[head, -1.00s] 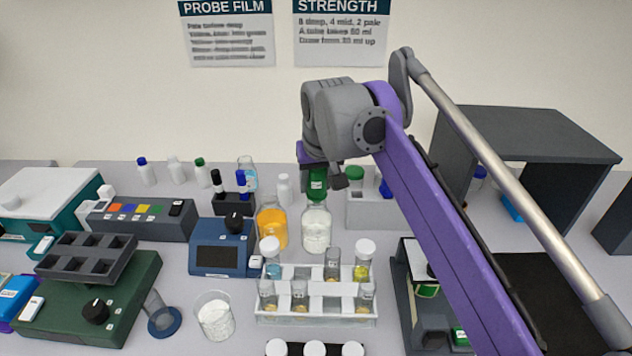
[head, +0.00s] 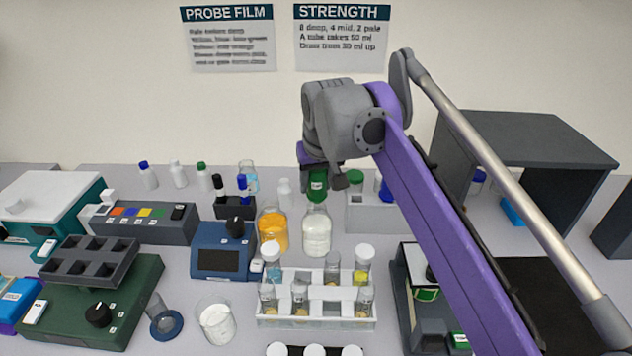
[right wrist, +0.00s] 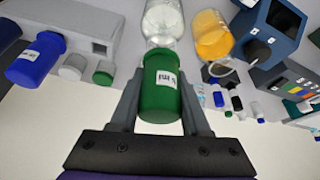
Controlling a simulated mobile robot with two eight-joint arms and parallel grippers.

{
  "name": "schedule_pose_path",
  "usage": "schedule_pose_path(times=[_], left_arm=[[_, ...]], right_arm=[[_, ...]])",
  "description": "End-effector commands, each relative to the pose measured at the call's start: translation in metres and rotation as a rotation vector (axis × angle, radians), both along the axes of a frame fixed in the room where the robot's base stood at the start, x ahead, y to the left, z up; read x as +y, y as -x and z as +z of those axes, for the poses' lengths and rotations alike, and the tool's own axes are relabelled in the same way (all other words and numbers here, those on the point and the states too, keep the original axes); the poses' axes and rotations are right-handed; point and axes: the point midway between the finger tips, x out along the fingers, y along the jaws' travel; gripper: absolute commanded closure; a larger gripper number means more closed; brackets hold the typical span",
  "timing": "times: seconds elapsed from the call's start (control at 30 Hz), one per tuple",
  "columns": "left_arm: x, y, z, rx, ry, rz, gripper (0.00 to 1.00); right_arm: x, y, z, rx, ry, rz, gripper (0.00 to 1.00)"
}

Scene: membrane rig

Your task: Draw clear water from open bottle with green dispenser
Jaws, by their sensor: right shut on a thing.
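The green dispenser (head: 317,188) is upright in my right gripper (head: 320,172), which is shut on it. It also shows in the right wrist view (right wrist: 160,92) between the two fingers, with a white label. The open bottle of clear water (head: 316,232) stands directly below it, and its top shows in the right wrist view (right wrist: 163,20). The dispenser's lower end is at the bottle's mouth. I cannot tell how far its tip reaches inside. My left gripper is not in view.
A bottle of orange liquid (head: 273,231) stands close on the left. A white tube rack (head: 316,310) with several vials is in front. A blue device (head: 224,250) is further left. A grey block (head: 372,215) with capped bottles stands right behind.

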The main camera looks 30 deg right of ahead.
Motion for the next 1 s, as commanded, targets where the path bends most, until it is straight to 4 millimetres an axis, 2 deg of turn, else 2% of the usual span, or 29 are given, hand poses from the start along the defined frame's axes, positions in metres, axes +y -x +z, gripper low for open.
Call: schedule_pose_path(times=[0.07,0.1,0.27,0.3,0.57,0.67,0.77,1.0], left_arm=[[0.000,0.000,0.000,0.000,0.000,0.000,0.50],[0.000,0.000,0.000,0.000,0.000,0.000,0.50],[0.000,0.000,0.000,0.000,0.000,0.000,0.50],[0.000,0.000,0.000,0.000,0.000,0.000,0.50],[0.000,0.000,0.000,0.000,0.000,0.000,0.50],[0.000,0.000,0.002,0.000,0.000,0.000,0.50],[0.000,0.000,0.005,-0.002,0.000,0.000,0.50],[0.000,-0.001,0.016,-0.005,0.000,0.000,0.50]], right_arm=[[0.000,0.000,0.000,0.000,0.000,0.000,1.00],[0.000,0.000,0.000,0.000,0.000,0.000,0.50],[0.000,0.000,0.000,0.000,0.000,0.000,0.21],[0.000,0.000,0.000,0.000,0.000,0.000,0.19],[0.000,0.000,0.001,0.000,0.000,0.000,0.19],[0.001,0.002,0.006,0.000,0.000,0.000,0.19],[0.002,0.008,0.020,0.000,0.000,0.000,0.19],[0.008,0.025,0.066,-0.001,0.000,0.000,0.19]])
